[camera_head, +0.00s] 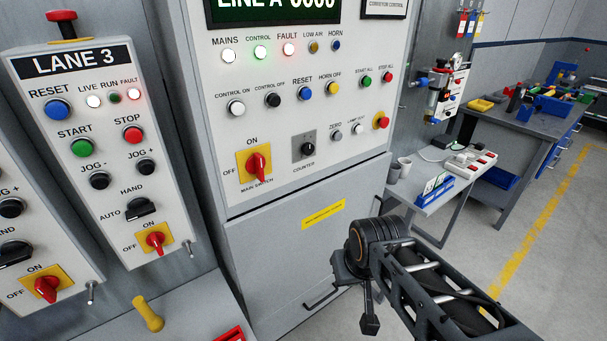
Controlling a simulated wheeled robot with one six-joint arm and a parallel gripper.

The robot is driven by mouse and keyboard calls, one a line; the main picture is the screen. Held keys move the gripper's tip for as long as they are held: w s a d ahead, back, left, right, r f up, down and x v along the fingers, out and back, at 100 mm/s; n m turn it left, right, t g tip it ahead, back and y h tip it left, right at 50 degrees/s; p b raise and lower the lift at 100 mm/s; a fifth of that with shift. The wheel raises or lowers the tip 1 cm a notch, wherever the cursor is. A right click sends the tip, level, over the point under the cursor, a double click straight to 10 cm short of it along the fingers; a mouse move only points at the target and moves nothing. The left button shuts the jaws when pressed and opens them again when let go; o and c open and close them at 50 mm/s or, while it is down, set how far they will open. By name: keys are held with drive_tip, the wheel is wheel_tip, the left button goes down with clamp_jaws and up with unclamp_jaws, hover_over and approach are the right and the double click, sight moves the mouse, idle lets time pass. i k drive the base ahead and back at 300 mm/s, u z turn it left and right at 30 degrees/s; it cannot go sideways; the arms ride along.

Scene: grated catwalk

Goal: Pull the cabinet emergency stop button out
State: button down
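The cabinet emergency stop button (382,121) is a small red mushroom head on a yellow plate. It sits at the lower right of the grey cabinet's panel, right of the white lamp test button. Whether it is pressed in or out is too small to tell. My arm (430,285) reaches in from the lower right, below the button and in front of the cabinet's lower door. Dark parts at its end (369,315) hang down near the door handle. I cannot make out the gripper's fingers or their opening. Nothing of my arm touches the button.
The cabinet (320,165) also carries lamps, push buttons, a red main switch (257,167) and a counter key switch. A LANE 3 box (100,140) with its own red mushroom button (62,22) stands left. A side table (470,180) and workbench stand right.

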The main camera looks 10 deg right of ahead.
sight(384, 123)
drive_tip(key=z, duration=0.3)
drive_tip(key=k, duration=0.45)
drive_tip(key=z, duration=1.1)
drive_tip(key=i, duration=0.7)
drive_tip(key=u, duration=0.95)
drive_tip(key=i, duration=0.45)
drive_tip(key=u, duration=0.5)
